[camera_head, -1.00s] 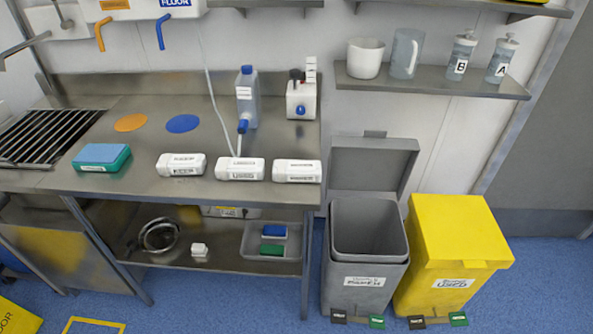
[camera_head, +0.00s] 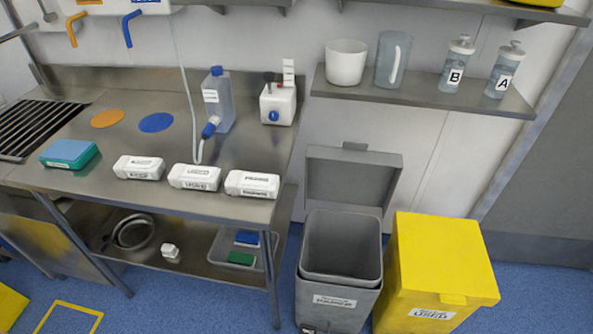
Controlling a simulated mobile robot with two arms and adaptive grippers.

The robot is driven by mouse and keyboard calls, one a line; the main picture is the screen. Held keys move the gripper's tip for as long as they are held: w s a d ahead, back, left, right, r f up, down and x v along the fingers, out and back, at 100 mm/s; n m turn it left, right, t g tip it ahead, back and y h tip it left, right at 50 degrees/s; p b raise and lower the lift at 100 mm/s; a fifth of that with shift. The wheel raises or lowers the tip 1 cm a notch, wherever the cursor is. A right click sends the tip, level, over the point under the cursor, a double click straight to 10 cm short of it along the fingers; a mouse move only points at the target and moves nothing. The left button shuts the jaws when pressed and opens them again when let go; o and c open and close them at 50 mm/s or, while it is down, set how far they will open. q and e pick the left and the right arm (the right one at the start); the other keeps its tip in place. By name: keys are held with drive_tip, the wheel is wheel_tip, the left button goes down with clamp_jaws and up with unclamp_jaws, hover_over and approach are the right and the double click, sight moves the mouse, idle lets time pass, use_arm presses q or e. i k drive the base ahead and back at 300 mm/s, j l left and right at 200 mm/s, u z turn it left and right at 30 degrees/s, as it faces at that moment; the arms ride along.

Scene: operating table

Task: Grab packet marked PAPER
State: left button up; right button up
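Three white packets with dark lettering lie in a row near the front edge of the steel table: a left packet (camera_head: 139,168), a middle packet (camera_head: 195,177) and a right packet (camera_head: 252,184). Their print is small and blurred, so I cannot tell for sure which one is marked PAPER. The middle label looks like USED. All three lie flat and apart from each other. Neither of my grippers is in view.
A green and blue sponge block (camera_head: 69,154) lies left of the packets. A clear bottle (camera_head: 218,101) with a blue cap and a white dispenser (camera_head: 278,103) stand behind. An open grey bin (camera_head: 337,291) and a yellow bin (camera_head: 441,261) stand right of the table (camera_head: 75,188).

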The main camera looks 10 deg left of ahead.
sight(258, 184)
drive_tip(key=i+l+u, duration=0.1)
drive_tip(key=l+u, duration=0.3)
drive_tip(key=i+l+u, duration=0.1)
drive_tip(key=u, duration=0.25)
drive_tip(key=l+u, duration=0.4)
